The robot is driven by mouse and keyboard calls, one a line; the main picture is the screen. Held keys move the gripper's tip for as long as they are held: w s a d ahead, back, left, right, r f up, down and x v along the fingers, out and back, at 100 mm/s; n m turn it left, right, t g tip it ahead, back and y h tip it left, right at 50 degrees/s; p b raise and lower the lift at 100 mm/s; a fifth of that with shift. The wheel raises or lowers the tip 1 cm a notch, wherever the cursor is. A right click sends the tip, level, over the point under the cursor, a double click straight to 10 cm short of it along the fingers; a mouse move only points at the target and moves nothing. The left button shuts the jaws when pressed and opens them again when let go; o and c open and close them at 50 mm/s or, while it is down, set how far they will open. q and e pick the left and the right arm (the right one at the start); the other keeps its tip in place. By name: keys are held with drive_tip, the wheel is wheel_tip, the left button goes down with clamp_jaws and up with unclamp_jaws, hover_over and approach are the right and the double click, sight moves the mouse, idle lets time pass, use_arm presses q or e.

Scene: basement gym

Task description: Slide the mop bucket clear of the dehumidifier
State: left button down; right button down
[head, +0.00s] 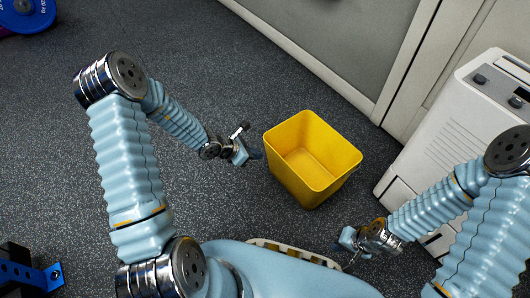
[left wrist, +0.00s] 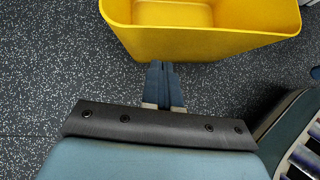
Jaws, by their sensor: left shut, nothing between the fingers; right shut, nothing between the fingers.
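The mop bucket (head: 290,176) is a yellow, empty, open-topped box standing upright on the floor in the middle of the head view. It also shows at the top of the left wrist view (left wrist: 190,42). The dehumidifier (head: 432,130) is a white upright cabinet to the right of the bucket, with a strip of floor between them. My left gripper (head: 257,154) is shut and empty at the bucket's left side; its fingertips (left wrist: 161,66) are close to the wall, and I cannot tell if they touch. My right gripper (head: 344,240) is shut and empty, below and right of the bucket, apart from it.
A grey wall panel with a pale skirting (head: 300,62) runs behind the bucket. A blue weight plate (head: 27,14) lies at the top left. A blue and black frame part (head: 38,272) is at the bottom left. The dark speckled floor (head: 60,140) on the left is clear.

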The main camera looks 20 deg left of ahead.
use_arm(q)
drive_tip(key=shift+w+d+r, duration=0.1)
drive_tip(key=shift+w+d, duration=1.3)
drive_tip(key=shift+w+d+b, duration=0.65)
drive_tip(key=shift+w+d, duration=0.2)
